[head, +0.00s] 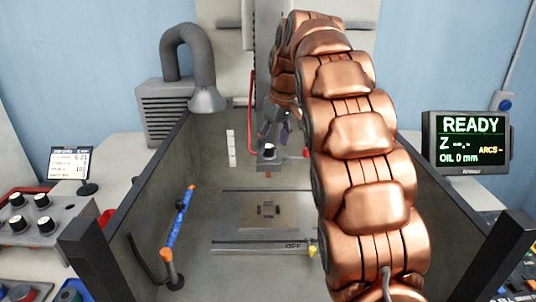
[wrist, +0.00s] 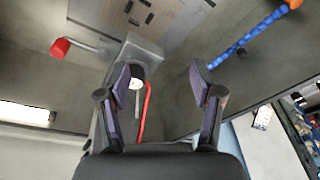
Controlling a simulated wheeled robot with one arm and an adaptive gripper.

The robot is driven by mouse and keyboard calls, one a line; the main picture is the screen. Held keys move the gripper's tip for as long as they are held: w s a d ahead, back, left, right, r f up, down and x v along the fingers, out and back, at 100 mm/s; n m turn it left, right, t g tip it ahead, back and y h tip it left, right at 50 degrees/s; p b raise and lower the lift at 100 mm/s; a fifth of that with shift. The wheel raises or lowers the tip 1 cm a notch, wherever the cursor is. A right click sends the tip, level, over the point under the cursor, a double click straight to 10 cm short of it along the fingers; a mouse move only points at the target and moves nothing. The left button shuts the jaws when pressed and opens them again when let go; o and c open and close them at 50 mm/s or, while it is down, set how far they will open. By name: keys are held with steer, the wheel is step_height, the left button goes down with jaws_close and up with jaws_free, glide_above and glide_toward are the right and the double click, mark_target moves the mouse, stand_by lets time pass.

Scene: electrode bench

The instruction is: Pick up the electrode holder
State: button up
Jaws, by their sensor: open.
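What looks like the electrode holder is a short dark piece with a pale top (head: 269,147) on the grey machine head block (head: 266,160). In the wrist view this piece (wrist: 135,84) shows between the fingers, close to the left one, with the grey block (wrist: 145,52) beyond it. My gripper (wrist: 160,78) is open with nothing held; its fingers point toward the block. I cannot tell whether the left finger touches the piece. In the head view my arm and gripper partly hide this area, and a small copper-coloured tip (head: 268,175) shows beneath the block.
A red-knobbed lever (wrist: 62,47) sticks out beside the block. A red hose (head: 249,125) runs close behind. Below lies a slotted plate (head: 290,203) on the tank floor. A blue jointed hose (head: 180,222) stands at left. Tank walls (head: 135,185) enclose the space; a monitor (head: 466,140) reads READY.

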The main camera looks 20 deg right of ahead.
steer(key=n+p, duration=0.1)
steer(key=n, duration=0.1)
glide_toward(269, 146)
steer(key=f, duration=0.2)
steer(key=shift+w+d+f+t+p, duration=0.1)
steer(key=shift+w+f+t+p, duration=0.1)
steer(key=shift+f, duration=0.35)
steer(key=shift+w+d+f+t+p, duration=0.1)
steer(key=shift+w+f+t, duration=0.15)
steer(key=shift+f, duration=0.25)
steer(key=shift+w+a+f+p, duration=0.1)
steer(key=shift+a+f+p, duration=0.15)
steer(key=shift+f+p, duration=0.25)
steer(key=shift+w+a+f+p, duration=0.1)
steer(key=shift+a+f+p, duration=0.2)
steer(key=shift+f, duration=0.3)
steer(key=shift+p+x, duration=0.45)
steer(key=shift+x, duration=0.95)
steer(key=shift+s, duration=0.1)
jaws_close()
